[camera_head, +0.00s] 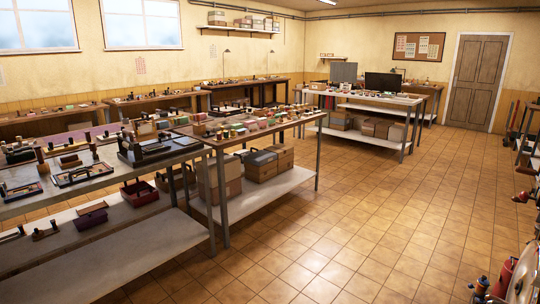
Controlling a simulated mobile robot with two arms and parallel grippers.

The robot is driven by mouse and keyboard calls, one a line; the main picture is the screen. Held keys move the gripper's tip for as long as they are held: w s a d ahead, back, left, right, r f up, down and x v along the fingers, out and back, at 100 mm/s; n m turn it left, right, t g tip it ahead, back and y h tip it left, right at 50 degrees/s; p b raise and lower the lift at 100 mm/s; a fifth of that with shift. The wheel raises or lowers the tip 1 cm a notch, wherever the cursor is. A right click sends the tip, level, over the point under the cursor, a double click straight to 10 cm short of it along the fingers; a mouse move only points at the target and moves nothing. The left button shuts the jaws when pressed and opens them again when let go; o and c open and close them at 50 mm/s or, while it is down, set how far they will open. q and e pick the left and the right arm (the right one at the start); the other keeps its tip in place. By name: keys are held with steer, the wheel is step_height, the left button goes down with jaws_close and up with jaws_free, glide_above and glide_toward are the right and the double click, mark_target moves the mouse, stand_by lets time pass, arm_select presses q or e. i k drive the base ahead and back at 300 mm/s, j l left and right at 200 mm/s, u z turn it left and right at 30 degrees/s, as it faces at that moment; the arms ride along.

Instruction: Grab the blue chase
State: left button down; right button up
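A small flat frame with a dark bluish rim (21,191) lies at the left end of the near workbench's top. It looks like the blue chase, but it is too small to be sure. A dark flat frame (82,175) lies to its right on the same bench. Neither of my grippers is in view, so nothing shows in their hold.
The near workbench has a lower shelf (110,262) with a red tray (139,193) and a purple box (91,215). A second bench (225,143) adjoins it, with cartons (268,164) below. Open tiled floor (360,220) lies to the right. Red objects (503,278) stand lower right.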

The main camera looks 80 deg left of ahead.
mark_target(8, 196)
steer(key=u, duration=4)
steer(key=i+l, duration=0.15)
steer(key=i, duration=0.25)
